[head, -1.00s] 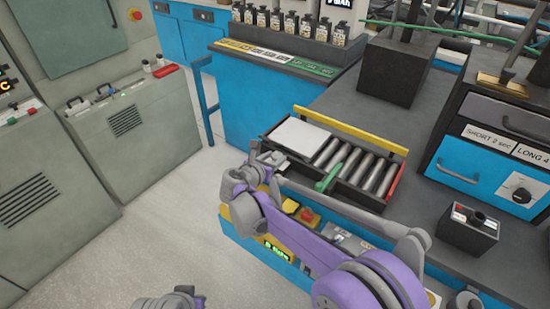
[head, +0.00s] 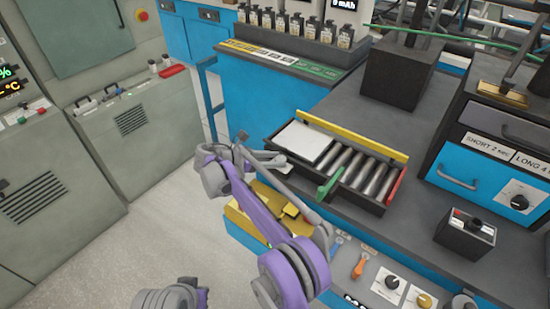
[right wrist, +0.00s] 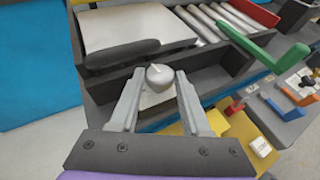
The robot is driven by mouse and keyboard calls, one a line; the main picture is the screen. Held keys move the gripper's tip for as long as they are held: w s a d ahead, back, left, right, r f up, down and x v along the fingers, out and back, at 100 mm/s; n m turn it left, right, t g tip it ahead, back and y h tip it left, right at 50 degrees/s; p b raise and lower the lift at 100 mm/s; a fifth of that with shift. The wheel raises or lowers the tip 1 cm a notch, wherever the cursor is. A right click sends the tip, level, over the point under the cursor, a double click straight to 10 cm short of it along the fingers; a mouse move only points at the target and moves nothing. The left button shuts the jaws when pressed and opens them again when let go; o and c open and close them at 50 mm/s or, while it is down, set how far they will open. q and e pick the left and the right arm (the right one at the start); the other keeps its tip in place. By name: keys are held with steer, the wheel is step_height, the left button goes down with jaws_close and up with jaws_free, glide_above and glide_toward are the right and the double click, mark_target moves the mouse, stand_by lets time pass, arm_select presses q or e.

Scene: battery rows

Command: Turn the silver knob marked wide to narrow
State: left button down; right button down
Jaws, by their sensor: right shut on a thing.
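The silver knob (right wrist: 160,75), round with a pale line on top, sits between the fingertips of my right gripper (right wrist: 158,78) in the right wrist view. My right gripper is shut on it, one finger on each side. Any wide or narrow marking cannot be read. In the head view my right gripper (head: 268,158) is at the front left corner of the roller tray, and the knob is too small or hidden to make out. Part of my left arm shows at the bottom edge of the head view; its fingers cannot be made out.
Just beyond the knob is the dark roller tray (head: 278,146) with a white plate (head: 303,141) and a green lever (head: 330,184). A yellow block (head: 268,202), an orange lever (head: 360,265), a black knob (head: 392,282) and a gold knob (head: 425,300) are along the front.

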stand_by(0.5)
steer(key=shift+c, duration=2)
jaws_free()
